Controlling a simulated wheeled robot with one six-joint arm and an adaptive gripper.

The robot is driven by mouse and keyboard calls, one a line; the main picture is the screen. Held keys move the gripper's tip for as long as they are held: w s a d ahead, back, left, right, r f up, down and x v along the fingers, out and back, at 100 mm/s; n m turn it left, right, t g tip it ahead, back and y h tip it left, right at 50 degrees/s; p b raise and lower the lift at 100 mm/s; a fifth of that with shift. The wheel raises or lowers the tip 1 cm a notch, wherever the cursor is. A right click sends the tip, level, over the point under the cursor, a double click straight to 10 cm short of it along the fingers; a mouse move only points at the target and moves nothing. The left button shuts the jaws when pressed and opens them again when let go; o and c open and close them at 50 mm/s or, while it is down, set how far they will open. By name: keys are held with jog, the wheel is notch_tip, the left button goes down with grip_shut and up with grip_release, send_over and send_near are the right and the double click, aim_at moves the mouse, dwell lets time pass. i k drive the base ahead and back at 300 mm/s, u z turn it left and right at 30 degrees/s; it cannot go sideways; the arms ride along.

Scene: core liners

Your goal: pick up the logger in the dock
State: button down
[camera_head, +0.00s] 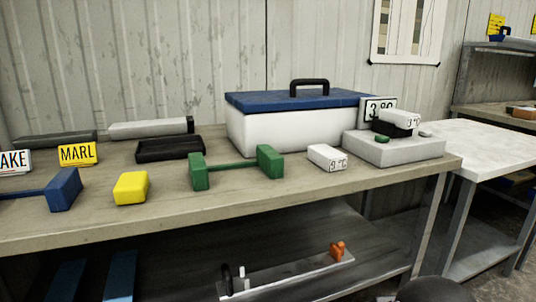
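A small white logger (400,116) with a degree reading on its face, too small to read surely, sits in a black cradle (392,129) on the light grey dock (393,151). The dock stands at the right end of the bench. A sign (376,108) that seems to read 3 °C stands behind the logger. A second white logger (327,156), which seems to read 9 °C, lies on the bench left of the dock, apart from it. The dock also bears a small green piece (382,139) and a small pale piece (426,134). My gripper is not in view.
A white cooler box (270,134) with a blue lid stands behind. A green dumbbell-shaped piece (270,161), a yellow block (131,187), a black tray (169,149) and a MARL sign (77,154) are further left. Bare bench (240,203) runs along the front.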

aim_at(406, 119)
jog(key=z, duration=0.85)
jog(key=i, duration=0.4)
jog(key=u, duration=0.85)
